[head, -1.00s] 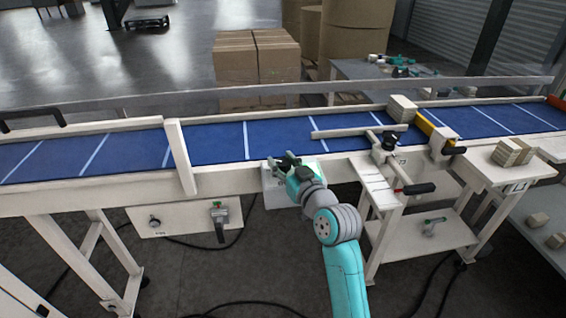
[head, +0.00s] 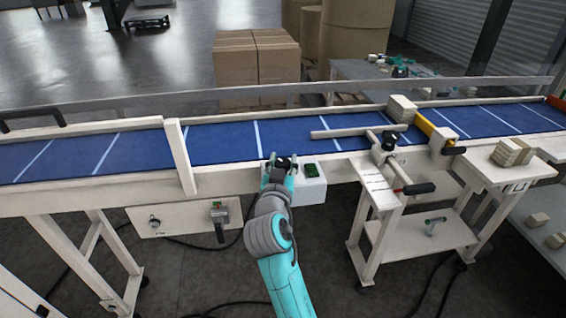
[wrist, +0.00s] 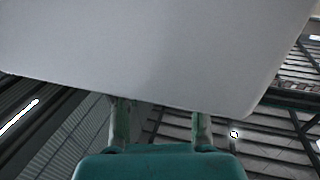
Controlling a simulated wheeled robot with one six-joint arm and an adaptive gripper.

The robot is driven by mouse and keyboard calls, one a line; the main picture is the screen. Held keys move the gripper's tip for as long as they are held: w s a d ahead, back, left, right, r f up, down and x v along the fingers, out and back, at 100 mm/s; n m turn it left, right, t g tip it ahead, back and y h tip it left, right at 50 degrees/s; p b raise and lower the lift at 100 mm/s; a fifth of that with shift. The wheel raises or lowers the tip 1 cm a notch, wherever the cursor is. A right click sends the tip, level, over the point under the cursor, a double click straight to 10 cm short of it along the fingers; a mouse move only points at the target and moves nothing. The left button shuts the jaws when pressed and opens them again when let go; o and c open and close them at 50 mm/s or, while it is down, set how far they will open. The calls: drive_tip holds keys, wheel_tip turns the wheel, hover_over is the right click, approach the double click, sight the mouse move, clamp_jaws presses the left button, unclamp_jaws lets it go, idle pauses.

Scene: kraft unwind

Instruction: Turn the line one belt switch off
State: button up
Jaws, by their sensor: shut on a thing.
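A white control box (head: 312,186) is on the near side of the conveyor, with a green piece (head: 311,170) on its top. A black switch knob (head: 283,162) is on the left part of the box top. My gripper (head: 281,164) is at this knob, with its fingers shut around it. The knob's exact setting is hidden by the fingers and too small to read. In the wrist view the pale box face (wrist: 160,50) fills the upper part, and the two fingers (wrist: 160,118) reach up behind its edge, so their tips are hidden.
The blue belt (head: 215,142) runs behind the box. A lower panel (head: 180,231) with a small knob and a grey handle hangs at the left. A white stand (head: 378,188) with a red-and-black handle is at the right. Stacked cartons (head: 255,65) stand beyond the belt.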

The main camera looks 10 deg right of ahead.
drive_tip(key=m+g+h, duration=0.1)
drive_tip(key=h, duration=0.1)
drive_tip(key=m+h, duration=0.2)
drive_tip(key=shift+a+g, duration=0.15)
drive_tip(key=shift+g, duration=0.25)
drive_tip(key=shift+m+g+h, duration=1.1)
drive_tip(key=shift+m+h, duration=0.2)
drive_tip(key=shift+h, duration=0.6)
drive_tip(key=o, duration=1.2)
drive_tip(key=shift+c, duration=0.2)
drive_tip(key=shift+s, duration=0.1)
drive_tip(key=v, duration=1.1)
drive_tip(key=shift+s+a, duration=0.2)
drive_tip(key=shift+a, duration=0.15)
